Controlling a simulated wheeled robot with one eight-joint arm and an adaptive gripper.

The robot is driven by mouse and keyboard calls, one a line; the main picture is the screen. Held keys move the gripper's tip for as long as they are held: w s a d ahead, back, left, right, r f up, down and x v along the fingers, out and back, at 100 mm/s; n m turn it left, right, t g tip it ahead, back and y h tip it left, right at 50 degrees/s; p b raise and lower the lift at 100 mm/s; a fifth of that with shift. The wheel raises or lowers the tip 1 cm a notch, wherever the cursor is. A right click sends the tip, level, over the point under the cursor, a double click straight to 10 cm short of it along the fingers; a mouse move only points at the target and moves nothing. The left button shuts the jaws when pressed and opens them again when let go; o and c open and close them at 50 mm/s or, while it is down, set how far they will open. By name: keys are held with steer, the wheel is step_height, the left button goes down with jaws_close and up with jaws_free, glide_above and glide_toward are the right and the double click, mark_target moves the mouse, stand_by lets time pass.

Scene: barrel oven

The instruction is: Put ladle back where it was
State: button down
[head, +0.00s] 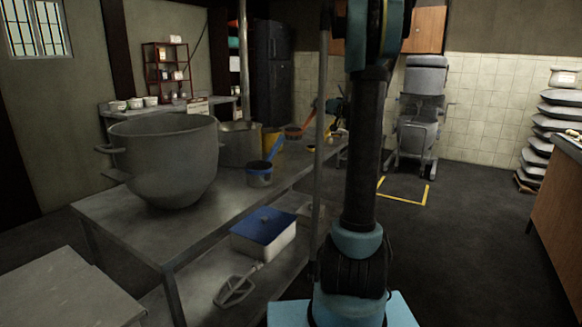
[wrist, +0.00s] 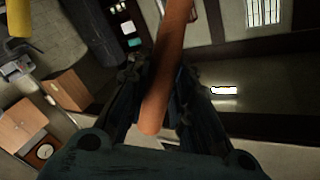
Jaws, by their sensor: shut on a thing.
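I cannot tell whether the bowl touches the table. My gripper (head: 319,108) is at the upper end of the ladle's handle, partly hidden by a metal pole. In the wrist view, the gripper (wrist: 155,95) is shut on the orange handle (wrist: 168,65), which runs between its fingers.
A large mixing bowl (head: 170,160) and a metal pot (head: 238,145) stand on the table. The metal pole (head: 321,150) rises at the table's right side. A blue-lidded box (head: 264,235) and mixer paddle (head: 238,285) lie on the lower shelf.

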steer(key=shift+s+a+f, duration=0.1)
steer(key=shift+s+f, duration=0.1)
steer(key=shift+f, duration=0.25)
steer(key=shift+s+a+f, duration=0.1)
steer(key=shift+s+f, duration=0.1)
steer(key=shift+f, duration=0.2)
step_height(320, 180, down, 10)
steer(key=shift+r, duration=0.2)
steer(key=c, duration=1.4)
jaws_free()
steer(key=shift+f, duration=0.1)
